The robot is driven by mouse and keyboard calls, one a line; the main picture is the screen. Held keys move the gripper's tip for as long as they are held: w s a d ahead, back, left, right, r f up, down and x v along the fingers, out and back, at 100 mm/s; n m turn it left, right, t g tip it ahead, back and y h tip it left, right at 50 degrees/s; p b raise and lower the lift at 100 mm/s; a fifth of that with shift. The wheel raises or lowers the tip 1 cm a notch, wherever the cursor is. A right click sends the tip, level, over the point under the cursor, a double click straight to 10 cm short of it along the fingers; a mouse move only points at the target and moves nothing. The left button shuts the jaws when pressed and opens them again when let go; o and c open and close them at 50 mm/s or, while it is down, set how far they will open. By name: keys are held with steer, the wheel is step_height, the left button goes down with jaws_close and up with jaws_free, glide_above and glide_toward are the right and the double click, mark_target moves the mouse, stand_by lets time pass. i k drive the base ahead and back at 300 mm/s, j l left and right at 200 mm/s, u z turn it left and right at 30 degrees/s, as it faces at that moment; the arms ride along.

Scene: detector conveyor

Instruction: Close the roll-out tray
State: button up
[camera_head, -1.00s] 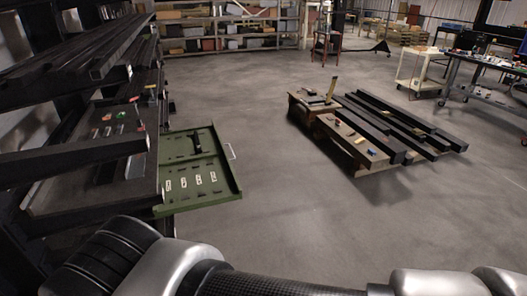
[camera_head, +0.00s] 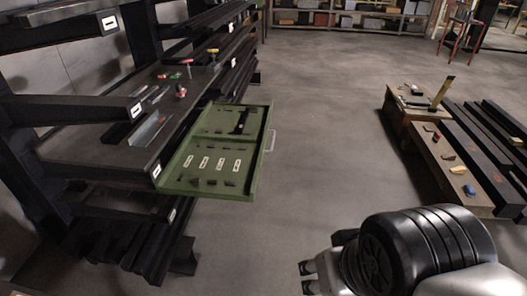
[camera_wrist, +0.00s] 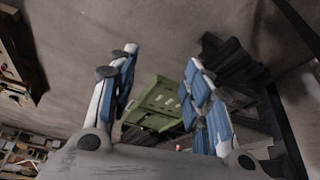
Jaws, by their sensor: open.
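The green roll-out tray (camera_head: 213,178) sticks out to the right from the dark rack (camera_head: 90,150) in the head view, so it stands open. Its pale handle (camera_head: 272,140) is on the right front edge. A black item and several white labels lie in the tray. My gripper (camera_head: 307,277) is at the bottom of the head view, in front of and to the right of the tray, apart from it. In the wrist view the gripper (camera_wrist: 163,56) is open and empty, and the tray (camera_wrist: 155,103) shows beyond and between its fingers.
A low wooden bench (camera_head: 440,165) with small items and long dark beams (camera_head: 487,160) stand on the right. Rack arms jut out at left. The floor (camera_head: 325,130) between the tray and bench is clear.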

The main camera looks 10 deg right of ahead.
mark_target(212, 161)
steer(key=l, duration=0.3)
steer(key=i+l, duration=0.1)
steer(key=i, duration=0.5)
steer(key=i+l, duration=0.1)
steer(key=i, duration=0.45)
steer(key=i+l, duration=0.15)
steer(key=i, duration=0.45)
steer(key=i+l, duration=0.1)
steer(key=i, duration=0.5)
steer(key=i+l+u, duration=0.1)
steer(key=i, duration=0.45)
steer(key=i+l, duration=0.15)
steer(key=i, duration=0.45)
